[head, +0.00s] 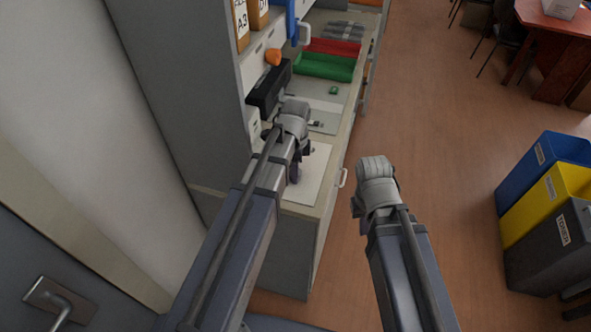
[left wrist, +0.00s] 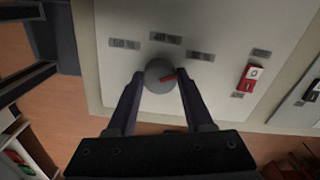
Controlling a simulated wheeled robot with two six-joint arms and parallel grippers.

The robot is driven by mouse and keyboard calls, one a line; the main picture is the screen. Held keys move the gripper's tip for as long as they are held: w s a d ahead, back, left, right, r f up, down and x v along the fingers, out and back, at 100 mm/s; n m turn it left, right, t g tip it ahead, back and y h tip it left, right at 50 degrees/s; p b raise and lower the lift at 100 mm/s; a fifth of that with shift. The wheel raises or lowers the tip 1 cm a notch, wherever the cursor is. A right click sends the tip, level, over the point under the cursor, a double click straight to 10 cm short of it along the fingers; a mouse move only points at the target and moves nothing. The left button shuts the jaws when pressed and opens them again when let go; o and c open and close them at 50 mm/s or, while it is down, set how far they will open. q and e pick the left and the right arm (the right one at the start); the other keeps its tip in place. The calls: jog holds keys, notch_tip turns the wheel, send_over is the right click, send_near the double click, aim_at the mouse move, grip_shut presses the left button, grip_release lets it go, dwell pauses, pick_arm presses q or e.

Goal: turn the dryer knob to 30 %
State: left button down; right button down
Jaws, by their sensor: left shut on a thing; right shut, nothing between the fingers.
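The round grey dryer knob (left wrist: 153,78) sits on a pale panel (left wrist: 115,80) in the left wrist view. Its red pointer aims right and slightly up, a little below the blurred right-hand label (left wrist: 200,55). Labels reading about 50 % (left wrist: 125,43) and 40 % (left wrist: 165,38) lie above the knob. My left gripper (left wrist: 160,74) is shut on the knob, one finger on each side. In the head view my left gripper (head: 295,172) is over the pale panel on the counter, and the knob is hidden. My right gripper (head: 357,206) is shut and empty, away from the counter, mostly hidden by its wrist.
A red and white switch (left wrist: 250,77) is on the panel right of the knob. Green (head: 325,66) and red (head: 333,46) trays lie farther along the counter. Blue, yellow and dark bins (head: 545,245) stand at right. The floor between is clear.

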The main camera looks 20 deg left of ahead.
dwell(0.3)
pick_arm(q)
jog(key=shift+c, duration=1.4)
grip_release()
notch_tip(320, 180, up, 8)
jog(key=p, duration=0.8)
jog(key=shift+f, duration=0.1)
